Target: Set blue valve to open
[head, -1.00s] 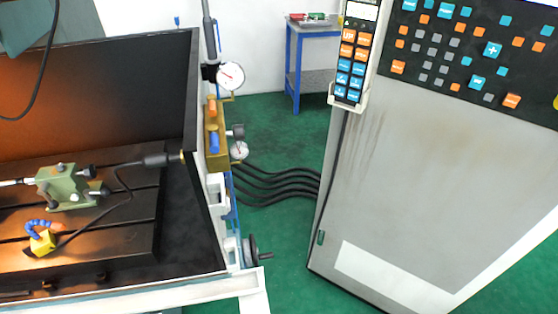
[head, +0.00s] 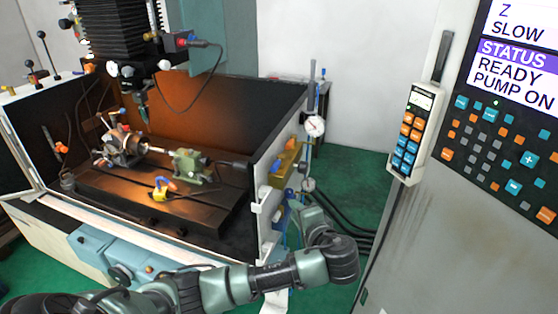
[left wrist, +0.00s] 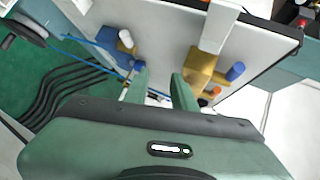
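A brass valve block (head: 289,157) is mounted on the outer right wall of the machine tank. A blue valve handle (head: 275,167) shows on its lower part. In the left wrist view, the brass block (left wrist: 203,66) has a blue knob (left wrist: 235,72) and a small orange one (left wrist: 216,91). My left gripper (head: 296,206) is below the block beside the tank wall, partly hidden by my own arm. In the left wrist view its two fingers (left wrist: 158,84) are apart, with nothing clearly held between them; the blue knob is to their right. My right gripper is not in view.
A dial gauge (head: 315,126) stands above the block. A blue fitting with a white cap (left wrist: 125,39) is left of the fingers. Black hoses (left wrist: 62,88) run near the floor. The control cabinet (head: 420,240) stands right of my arm.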

